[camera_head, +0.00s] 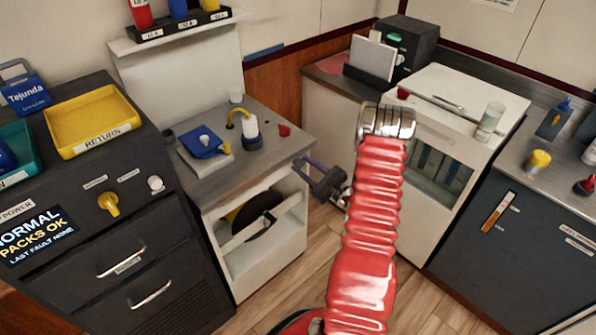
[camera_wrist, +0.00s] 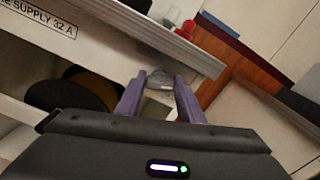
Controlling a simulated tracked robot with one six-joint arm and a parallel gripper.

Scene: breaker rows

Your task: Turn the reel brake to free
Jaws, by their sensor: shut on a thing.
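A dark cable reel with a yellow part (camera_head: 257,214) sits in the open front of the white cabinet (camera_head: 262,272). In the wrist view the reel (camera_wrist: 78,92) shows at the left, below a label ending in "SUPPLY 32 A". My gripper (camera_head: 305,170) is at the cabinet's right front edge, just under the worktop. In the wrist view its purple fingers (camera_wrist: 161,76) are shut on a small grey piece, the reel brake (camera_wrist: 160,84), to the right of the reel. Its lower part is hidden by my gripper, and I cannot read its setting.
The worktop edge (camera_wrist: 175,38) runs close above the fingers. A blue device (camera_head: 203,142) and a white bottle (camera_head: 250,130) stand on that worktop. The dark cabinet (camera_head: 150,255) is at the left, and a white appliance (camera_head: 458,90) at the right. Wooden floor lies between.

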